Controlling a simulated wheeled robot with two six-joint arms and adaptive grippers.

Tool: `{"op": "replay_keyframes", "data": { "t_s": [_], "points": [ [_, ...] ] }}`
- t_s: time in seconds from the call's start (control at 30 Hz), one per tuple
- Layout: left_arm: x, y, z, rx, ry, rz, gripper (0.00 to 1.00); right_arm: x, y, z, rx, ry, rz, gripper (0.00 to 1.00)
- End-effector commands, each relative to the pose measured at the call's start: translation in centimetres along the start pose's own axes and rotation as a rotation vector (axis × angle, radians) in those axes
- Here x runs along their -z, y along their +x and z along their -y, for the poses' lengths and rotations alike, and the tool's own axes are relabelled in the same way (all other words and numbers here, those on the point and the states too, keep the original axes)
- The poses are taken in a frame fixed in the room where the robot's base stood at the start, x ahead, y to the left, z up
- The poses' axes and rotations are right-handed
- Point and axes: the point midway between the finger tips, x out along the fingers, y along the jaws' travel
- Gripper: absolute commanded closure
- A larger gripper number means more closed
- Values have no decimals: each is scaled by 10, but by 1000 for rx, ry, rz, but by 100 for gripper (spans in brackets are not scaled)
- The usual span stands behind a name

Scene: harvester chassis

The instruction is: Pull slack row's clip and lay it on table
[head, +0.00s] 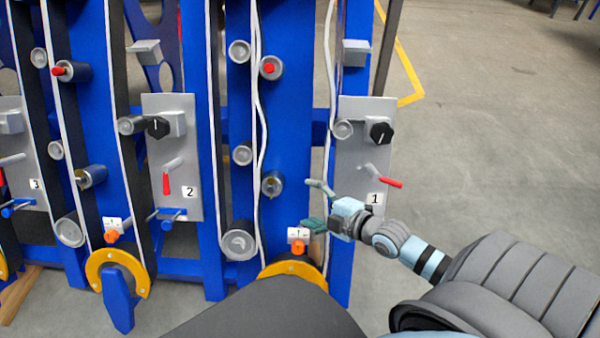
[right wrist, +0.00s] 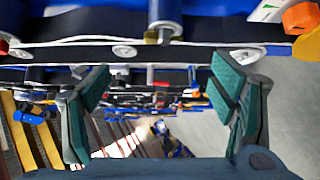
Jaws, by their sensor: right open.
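The row beside plate 1 (head: 374,198) has a wavy, slack-looking belt (head: 262,110). The belt (head: 122,90) left of plate 2 (head: 190,192) runs straighter. On the wavy row, a small roller (head: 271,185) has a brass-coloured piece at its end; a similar brass piece (right wrist: 163,35) shows at the top of the right wrist view. I cannot tell for sure whether it is the clip. An orange knob with a white tag (head: 298,240) sits below. My right gripper (head: 316,205) is open and empty, right of that roller and knob. My left gripper is out of view.
Plate 1 carries a black knob (head: 381,132) and a red-handled lever (head: 391,183) close to my right wrist. A yellow arc guard (head: 292,268) lies below. Bare floor (head: 490,150) is free to the right. No table can be made out.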

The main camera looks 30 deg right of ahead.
Motion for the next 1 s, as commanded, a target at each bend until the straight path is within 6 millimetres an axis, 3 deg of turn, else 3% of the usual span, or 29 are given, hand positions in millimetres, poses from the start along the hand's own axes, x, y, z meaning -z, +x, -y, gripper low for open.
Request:
{"op": "replay_keyframes", "data": {
  "t_s": [0.2, 0.5, 0.63, 0.87, 1.0],
  "points": [
    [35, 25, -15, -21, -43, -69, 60, -1, 54, 8, -5, 6, -5, 22],
    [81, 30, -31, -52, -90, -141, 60, 0, 125, 7, 1, 4, -4, 22],
    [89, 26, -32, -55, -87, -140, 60, 2, 137, 5, 2, 3, -5, 22],
    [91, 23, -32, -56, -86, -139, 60, 2, 139, 4, 3, 2, -4, 22],
    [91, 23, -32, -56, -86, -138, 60, 2, 138, 4, 3, 2, -4, 39]
  ]
}}
